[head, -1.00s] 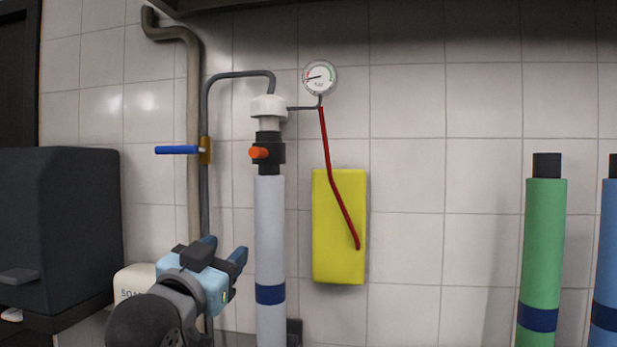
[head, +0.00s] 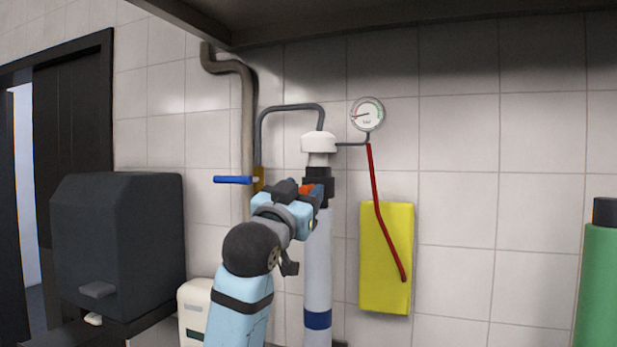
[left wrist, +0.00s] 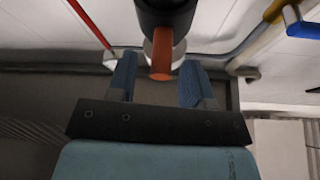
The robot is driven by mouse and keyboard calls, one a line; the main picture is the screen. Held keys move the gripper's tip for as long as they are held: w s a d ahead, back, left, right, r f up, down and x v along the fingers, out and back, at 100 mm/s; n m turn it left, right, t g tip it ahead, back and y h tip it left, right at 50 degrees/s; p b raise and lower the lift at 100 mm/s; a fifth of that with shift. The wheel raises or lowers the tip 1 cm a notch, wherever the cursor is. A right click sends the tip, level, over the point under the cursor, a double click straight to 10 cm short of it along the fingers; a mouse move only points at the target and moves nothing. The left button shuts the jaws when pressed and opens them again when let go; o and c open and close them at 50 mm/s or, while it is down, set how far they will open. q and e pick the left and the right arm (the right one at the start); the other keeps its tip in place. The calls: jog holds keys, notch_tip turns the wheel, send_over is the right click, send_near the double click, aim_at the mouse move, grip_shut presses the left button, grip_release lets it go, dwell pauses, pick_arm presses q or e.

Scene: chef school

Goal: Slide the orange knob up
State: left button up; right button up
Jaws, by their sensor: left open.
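The orange knob (head: 306,188) sits on a black collar (head: 323,189) near the top of an upright grey cylinder (head: 317,262). My left gripper (head: 317,192) is at the knob's height in the head view and partly hides it. In the left wrist view the orange knob (left wrist: 162,58) lies between the two blue fingers of my left gripper (left wrist: 158,80), with a gap on each side. The gripper is open and no finger visibly touches the knob. My right gripper is not in view.
A blue lever (head: 233,180) on a pipe is left of the cylinder. A gauge (head: 367,114), red hose (head: 378,212) and yellow panel (head: 372,270) are to its right. A dark box (head: 118,245) stands left. A dark shelf (head: 400,20) hangs overhead.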

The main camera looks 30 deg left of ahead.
pick_arm(q)
jog(key=shift+x, duration=1.05)
jog(key=shift+w+r, duration=0.1)
jog(key=shift+w, duration=0.2)
grip_shut()
notch_tip(320, 180, up, 4)
jog(key=shift+r, duration=0.25)
jog(key=shift+s+a+r+p, duration=0.1)
jog(key=shift+r+p, duration=0.2)
grip_release()
